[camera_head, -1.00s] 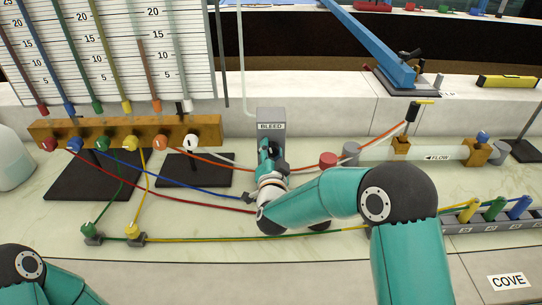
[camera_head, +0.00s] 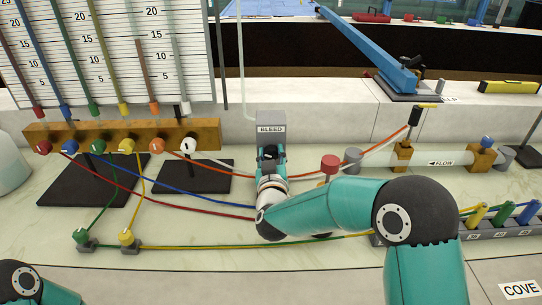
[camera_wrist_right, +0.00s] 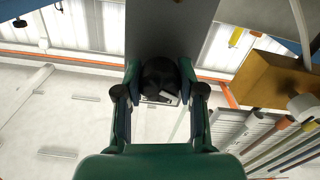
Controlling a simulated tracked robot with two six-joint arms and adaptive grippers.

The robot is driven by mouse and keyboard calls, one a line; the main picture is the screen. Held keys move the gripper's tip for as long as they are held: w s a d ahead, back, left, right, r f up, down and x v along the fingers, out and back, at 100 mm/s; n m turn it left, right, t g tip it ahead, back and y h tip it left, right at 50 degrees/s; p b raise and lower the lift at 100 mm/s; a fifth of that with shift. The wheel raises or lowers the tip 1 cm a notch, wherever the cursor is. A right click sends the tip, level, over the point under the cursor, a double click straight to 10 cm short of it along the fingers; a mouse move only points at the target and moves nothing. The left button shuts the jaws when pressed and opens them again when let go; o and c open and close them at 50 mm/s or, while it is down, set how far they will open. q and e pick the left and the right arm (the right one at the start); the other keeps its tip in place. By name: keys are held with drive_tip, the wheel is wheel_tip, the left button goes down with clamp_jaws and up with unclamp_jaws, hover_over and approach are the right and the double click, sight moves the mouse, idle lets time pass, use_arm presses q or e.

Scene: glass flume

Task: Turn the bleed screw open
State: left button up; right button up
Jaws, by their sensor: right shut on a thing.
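The bleed block (camera_head: 271,119) is a grey upright box labelled BLEED, at the back middle of the bench in the head view. My right gripper (camera_head: 270,158) reaches up to its front face below the label. In the right wrist view, its two fingers stand on either side of a round black knob, the bleed screw (camera_wrist_right: 160,78), and are shut on it. The grey block (camera_wrist_right: 170,28) shows behind the knob. The screw is mostly hidden by the gripper in the head view. My left gripper is out of view; only part of its arm shows at lower left.
A brass manifold (camera_head: 110,135) with coloured knobs stands left of the block. Red and blue tubes pass close to my right wrist. A red knob (camera_head: 331,164) and the FLOW pipe (camera_head: 440,159) stand to the right. The pale bench front is mostly clear.

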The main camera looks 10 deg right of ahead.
drive_tip(key=n, duration=0.4)
drive_tip(key=shift+n+p, duration=0.3)
drive_tip(key=shift+p, duration=0.05)
drive_tip(key=n+p, duration=0.1)
drive_tip(key=n, duration=0.4)
drive_tip(key=shift+f+n, duration=0.1)
drive_tip(key=shift+n, duration=0.2)
drive_tip(key=shift+a, duration=0.1)
drive_tip(key=o, duration=1.1)
drive_tip(key=shift+o, duration=0.2)
drive_tip(key=v, duration=1.2)
